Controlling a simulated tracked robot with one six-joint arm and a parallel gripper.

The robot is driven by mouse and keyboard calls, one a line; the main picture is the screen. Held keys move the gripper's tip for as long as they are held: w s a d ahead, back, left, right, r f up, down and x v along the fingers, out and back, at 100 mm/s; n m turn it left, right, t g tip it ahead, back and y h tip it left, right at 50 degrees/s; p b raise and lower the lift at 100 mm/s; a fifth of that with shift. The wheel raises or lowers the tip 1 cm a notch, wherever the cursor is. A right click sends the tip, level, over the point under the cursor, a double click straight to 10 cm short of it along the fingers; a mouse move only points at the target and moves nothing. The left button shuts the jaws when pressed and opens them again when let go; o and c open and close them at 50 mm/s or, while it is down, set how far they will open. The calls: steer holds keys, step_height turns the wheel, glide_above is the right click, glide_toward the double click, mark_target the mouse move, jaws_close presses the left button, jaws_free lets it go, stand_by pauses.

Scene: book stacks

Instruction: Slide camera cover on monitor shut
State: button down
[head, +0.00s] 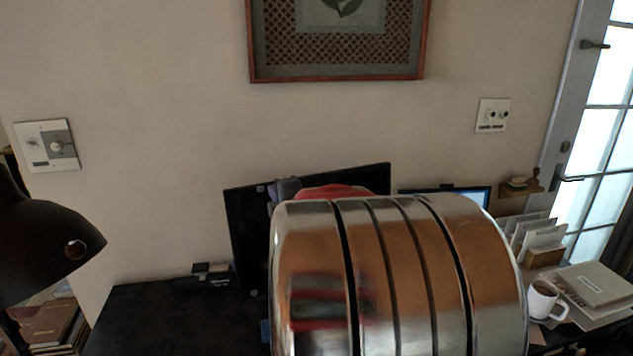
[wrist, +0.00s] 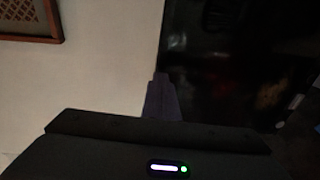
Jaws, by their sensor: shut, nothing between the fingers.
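A large black monitor (head: 245,225) stands tilted in the picture at the back of the desk, its right part hidden behind my arm. It also shows as a dark panel on the right in the wrist view (wrist: 235,75). A second screen (head: 475,196), lit blue, shows only its top behind my arm, with a small dark piece (head: 446,187) at its top edge. My gripper (wrist: 160,82) is shut and empty, its grey-purple fingers overlapping the black monitor's left edge in the wrist view. In the head view it shows near the monitor's top (head: 285,188). I cannot make out a camera cover; contact is unclear.
A black lamp (head: 45,240) stands at the left. A dark device (head: 205,278) lies on the black desk (head: 140,315). A white mug (head: 543,300), papers (head: 595,283) and a letter holder (head: 545,256) are at the right. A framed picture (head: 336,77) hangs above.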

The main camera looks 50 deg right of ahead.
steer(key=v, duration=0.5)
steer(key=shift+s+d, duration=0.25)
steer(key=shift+s, duration=0.1)
steer(key=shift+a, duration=0.15)
stand_by(0.6)
steer(key=s+a+f+m+g+y, duration=0.15)
steer(key=a+m, duration=0.25)
steer(key=a, duration=0.5)
steer(key=s+a+f+m+g+y, duration=0.1)
steer(key=a+f+m+g, duration=0.2)
steer(key=a, duration=0.6)
steer(key=s+a+f+m+g+y, duration=0.2)
steer(key=s+a, duration=0.4)
steer(key=a, duration=0.4)
steer(key=s+a+f+m+g+y, duration=0.2)
steer(key=s+a+f+m+y, duration=0.1)
steer(key=s+a, duration=0.4)
steer(key=a+f, duration=0.1)
steer(key=a, duration=0.2)
steer(key=shift+s, duration=0.2)
